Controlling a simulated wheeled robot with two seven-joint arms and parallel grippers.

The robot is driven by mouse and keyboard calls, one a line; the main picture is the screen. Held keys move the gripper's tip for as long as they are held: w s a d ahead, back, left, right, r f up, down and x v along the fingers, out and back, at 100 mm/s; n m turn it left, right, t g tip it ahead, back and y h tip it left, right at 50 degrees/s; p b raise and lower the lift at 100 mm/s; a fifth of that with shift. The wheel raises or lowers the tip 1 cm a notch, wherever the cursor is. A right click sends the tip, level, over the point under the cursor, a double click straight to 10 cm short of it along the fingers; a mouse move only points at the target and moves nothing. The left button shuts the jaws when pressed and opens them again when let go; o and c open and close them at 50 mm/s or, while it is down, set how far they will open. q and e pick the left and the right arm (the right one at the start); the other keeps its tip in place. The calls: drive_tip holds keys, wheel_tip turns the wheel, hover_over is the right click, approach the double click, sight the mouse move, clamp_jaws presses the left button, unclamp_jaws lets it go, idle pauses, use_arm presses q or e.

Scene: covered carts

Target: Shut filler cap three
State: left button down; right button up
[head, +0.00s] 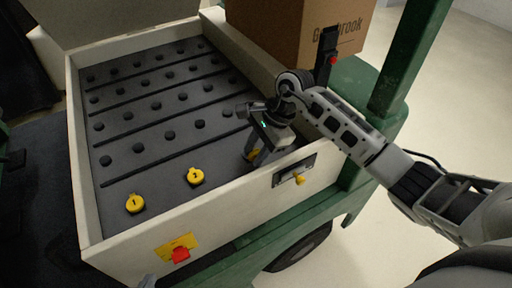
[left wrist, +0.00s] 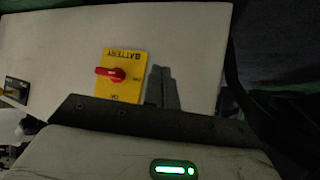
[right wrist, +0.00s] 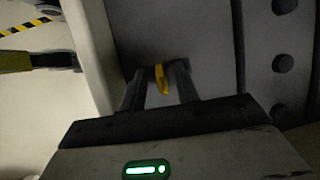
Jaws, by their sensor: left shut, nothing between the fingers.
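Filler cap three, a yellow cap (right wrist: 161,78), shows edge-on in the right wrist view, between the right gripper's fingers. In the head view only a sliver of it (head: 252,155) shows beside my right gripper (head: 254,154). The right gripper (right wrist: 160,84) points down at the black battery top, its fingers apart with gaps either side of the cap. Caps one (head: 135,203) and two (head: 195,176) are yellow, numbered and lie flat. My left gripper (left wrist: 162,88) is shut and empty, in front of the cart's pale front wall.
A red battery switch on a yellow plate (head: 179,248) sits on the front wall, close to the left gripper. A panel with a yellow knob (head: 299,179) is right of it. A cardboard box (head: 300,35) stands behind; a green post (head: 398,60) rises at right.

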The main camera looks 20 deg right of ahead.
clamp_jaws()
use_arm(q)
drive_tip(key=shift+d, duration=0.1)
drive_tip(key=shift+f, duration=0.2)
use_arm(e)
drive_tip(key=shift+w, duration=0.1)
